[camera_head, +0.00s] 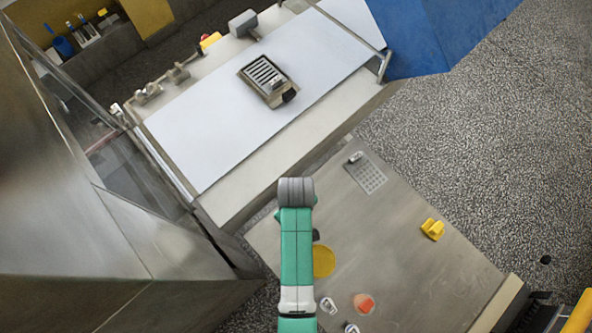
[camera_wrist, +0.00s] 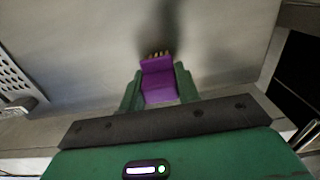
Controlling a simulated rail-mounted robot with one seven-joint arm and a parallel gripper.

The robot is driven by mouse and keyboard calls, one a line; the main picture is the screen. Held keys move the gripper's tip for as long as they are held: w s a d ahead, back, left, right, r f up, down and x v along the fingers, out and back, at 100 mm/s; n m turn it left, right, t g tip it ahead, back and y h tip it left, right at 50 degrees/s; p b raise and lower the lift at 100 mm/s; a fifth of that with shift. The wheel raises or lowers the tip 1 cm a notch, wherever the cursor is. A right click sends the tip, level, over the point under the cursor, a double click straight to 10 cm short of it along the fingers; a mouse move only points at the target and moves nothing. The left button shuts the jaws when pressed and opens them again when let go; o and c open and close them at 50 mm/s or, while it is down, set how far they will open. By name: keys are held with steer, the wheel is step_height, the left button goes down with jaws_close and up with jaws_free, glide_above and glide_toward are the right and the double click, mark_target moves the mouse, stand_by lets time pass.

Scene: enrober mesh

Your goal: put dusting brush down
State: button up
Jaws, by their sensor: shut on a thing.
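The dusting brush (camera_wrist: 158,80) shows in the wrist view as a purple block with a row of tan bristle tufts at its far end. My gripper (camera_wrist: 158,92) is shut on it, with one green finger on each side of the purple part. The bristles point away from my wrist over a grey steel table (camera_wrist: 90,50). A dark shadow stretches beyond them. I cannot tell whether the bristles touch the steel. In the head view my arm hides the gripper and the brush; the steel table (camera_head: 400,270) shows around the arm.
A perforated plate (camera_head: 367,175) lies at the table's far end. A yellow object (camera_head: 433,229) sits to the right, a yellow disc (camera_head: 323,261) beside my arm, and an orange piece (camera_head: 364,303) near the front. Bare steel lies between them. A white belt (camera_head: 210,135) carries a slotted metal unit (camera_head: 265,78).

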steer(key=shift+f, duration=0.45)
steer(key=shift+f, duration=0.15)
steer(key=o, duration=1)
steer(key=shift+o, duration=0.2)
step_height(320, 180, up, 12)
steer(key=shift+r+p, duration=0.2)
steer(key=shift+p, duration=0.45)
